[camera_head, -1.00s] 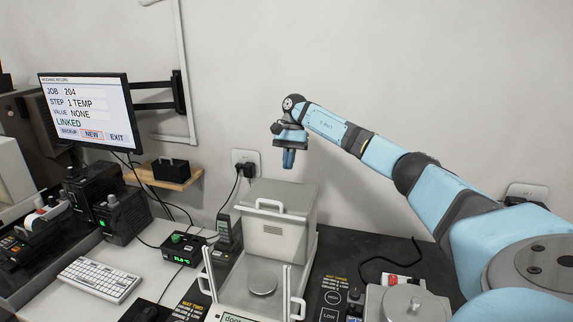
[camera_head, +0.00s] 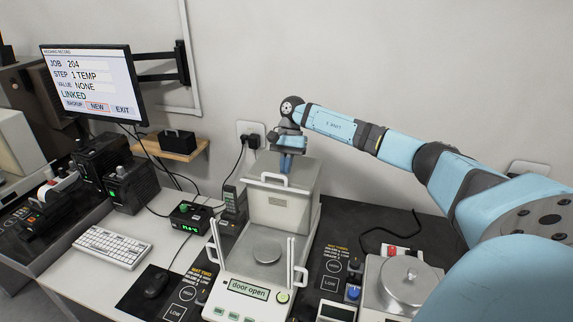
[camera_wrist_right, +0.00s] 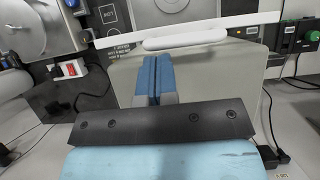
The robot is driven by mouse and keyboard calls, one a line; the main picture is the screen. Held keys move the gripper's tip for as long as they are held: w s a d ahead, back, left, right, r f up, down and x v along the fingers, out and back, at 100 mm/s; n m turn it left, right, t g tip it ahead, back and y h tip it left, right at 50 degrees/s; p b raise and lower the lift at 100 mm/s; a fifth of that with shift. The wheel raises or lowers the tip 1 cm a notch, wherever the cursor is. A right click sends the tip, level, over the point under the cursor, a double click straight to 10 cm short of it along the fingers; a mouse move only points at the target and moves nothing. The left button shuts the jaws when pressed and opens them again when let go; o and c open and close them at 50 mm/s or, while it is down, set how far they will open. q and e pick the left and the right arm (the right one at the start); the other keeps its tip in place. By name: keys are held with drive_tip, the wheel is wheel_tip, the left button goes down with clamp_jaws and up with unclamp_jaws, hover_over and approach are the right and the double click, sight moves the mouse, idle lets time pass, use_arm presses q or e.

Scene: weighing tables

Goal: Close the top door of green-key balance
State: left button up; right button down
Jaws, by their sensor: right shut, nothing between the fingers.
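The balance (camera_head: 238,270) with the green key (camera_head: 283,297) stands on the middle of the table, its display reading "door open". Its top is open above the round weighing pan (camera_head: 266,252). The top door's white handle (camera_head: 273,180) stands at the front upper edge of the rear housing (camera_head: 280,210). My right gripper (camera_head: 286,165) points down just behind the handle, shut and empty. In the right wrist view its blue fingers (camera_wrist_right: 154,80) are beside the white handle (camera_wrist_right: 185,38); whether they touch it I cannot tell. My left gripper is not in view.
A second balance (camera_head: 372,290) with a metal pan stands at the right. A black terminal (camera_head: 192,220), a handset (camera_head: 234,203), a keyboard (camera_head: 113,247) and a mouse (camera_head: 156,283) lie to the left. The wall and outlet (camera_head: 250,130) are close behind.

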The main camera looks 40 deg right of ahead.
drive_tip(key=s+a+b, duration=0.2)
drive_tip(key=s+a, duration=0.2)
drive_tip(key=a, duration=0.4)
drive_tip(key=s+a+b, duration=0.2)
drive_tip(key=s+a, duration=0.2)
drive_tip(key=a, duration=0.4)
drive_tip(key=shift+s, duration=0.2)
drive_tip(key=b+v, duration=0.2)
drive_tip(key=v, duration=1.2)
drive_tip(key=shift+b, duration=0.3)
drive_tip(key=shift+d+f, duration=0.1)
drive_tip(key=shift+f, duration=0.05)
